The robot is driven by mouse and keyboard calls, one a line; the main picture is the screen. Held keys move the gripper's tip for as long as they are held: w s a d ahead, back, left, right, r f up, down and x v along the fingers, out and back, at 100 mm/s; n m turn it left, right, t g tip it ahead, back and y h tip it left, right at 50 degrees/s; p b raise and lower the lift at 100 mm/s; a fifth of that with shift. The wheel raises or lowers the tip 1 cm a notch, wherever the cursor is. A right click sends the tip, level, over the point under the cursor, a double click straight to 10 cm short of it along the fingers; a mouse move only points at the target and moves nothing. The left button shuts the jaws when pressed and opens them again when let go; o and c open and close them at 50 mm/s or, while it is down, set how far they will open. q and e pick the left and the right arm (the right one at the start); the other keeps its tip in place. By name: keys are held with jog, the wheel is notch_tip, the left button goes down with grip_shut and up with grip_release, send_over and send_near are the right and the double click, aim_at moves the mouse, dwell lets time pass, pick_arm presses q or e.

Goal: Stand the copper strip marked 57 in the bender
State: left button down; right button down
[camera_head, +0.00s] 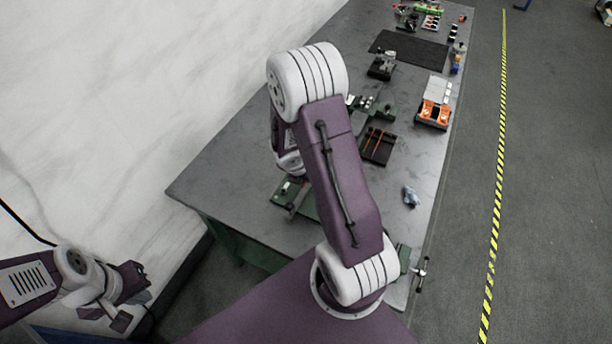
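My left gripper (106,317) is at the lower left, off the bench; its two grey finger pads look spread, with nothing between them. My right arm rises through the middle and folds down behind its own links; its gripper end is mostly hidden near the left part of the bench. Thin copper-coloured strips (376,138) lie in a dark tray (380,157) right of my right arm. No 57 mark is readable. Green tools stand behind the arm (385,111) and beside it (291,193); I cannot tell which is the bender.
The grey workbench (238,188) runs away to the upper right. On it are an orange holder (433,114), a dark mat (410,50), a small device (383,65) and a crumpled bluish cloth (411,195).

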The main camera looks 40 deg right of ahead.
jog(key=shift+f, duration=0.15)
jog(key=shift+f+b, duration=0.3)
jog(key=shift+b, duration=0.2)
jog(key=shift+f+b, duration=0.95)
jog(key=shift+b, duration=0.2)
dwell(1.5)
jog(key=shift+s, duration=0.1)
jog(key=c, duration=2)
grip_release()
jog(key=shift+r+p, duration=1.45)
jog(key=shift+r, duration=0.1)
